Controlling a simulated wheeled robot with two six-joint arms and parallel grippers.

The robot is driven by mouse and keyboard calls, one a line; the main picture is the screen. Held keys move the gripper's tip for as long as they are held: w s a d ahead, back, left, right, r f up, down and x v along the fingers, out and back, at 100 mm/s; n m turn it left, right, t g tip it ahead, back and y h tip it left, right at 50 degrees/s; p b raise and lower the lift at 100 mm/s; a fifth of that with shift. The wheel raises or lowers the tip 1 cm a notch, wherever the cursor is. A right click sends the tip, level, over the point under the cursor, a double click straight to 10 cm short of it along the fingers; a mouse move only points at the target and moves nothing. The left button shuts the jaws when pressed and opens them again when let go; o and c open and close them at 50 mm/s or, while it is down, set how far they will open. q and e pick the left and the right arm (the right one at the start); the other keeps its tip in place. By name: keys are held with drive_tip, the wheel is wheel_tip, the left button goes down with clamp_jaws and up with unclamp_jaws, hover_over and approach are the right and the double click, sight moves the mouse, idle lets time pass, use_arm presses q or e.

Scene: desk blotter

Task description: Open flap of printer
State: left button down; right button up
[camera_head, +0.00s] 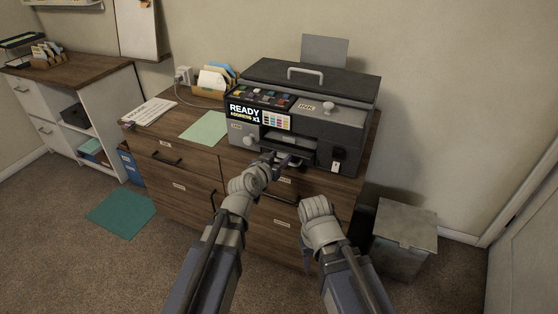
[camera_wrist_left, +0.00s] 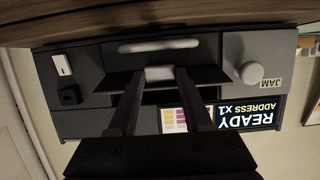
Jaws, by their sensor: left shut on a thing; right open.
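The printer (camera_head: 350,125) is a dark grey machine on the wooden cabinet, with a lit READY screen (camera_head: 244,112) and labels INK and JAM. It appears upside down in the left wrist view (camera_wrist_left: 85,75). My left gripper (camera_head: 279,158) is at the front slot, its fingers shut on a small light tab (camera_wrist_left: 158,73) at the middle of a dark front panel (camera_wrist_left: 205,76). The panel stands out from the slot; the fingers partly hide it. I cannot tell how far it is tilted. My right gripper (camera_head: 306,250) is open, low in front of the cabinet, away from the printer.
A pale handle bar (camera_wrist_left: 158,46) and a round knob (camera_wrist_left: 249,73) are near the left fingers. The wooden cabinet (camera_head: 185,190) has drawers with dark handles. Green paper (camera_head: 205,128) lies left of the printer. A grey bin (camera_head: 404,240) stands on the right.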

use_arm(q)
drive_tip(key=shift+c, duration=1.6)
unclamp_jaws()
drive_tip(key=shift+s, duration=0.1)
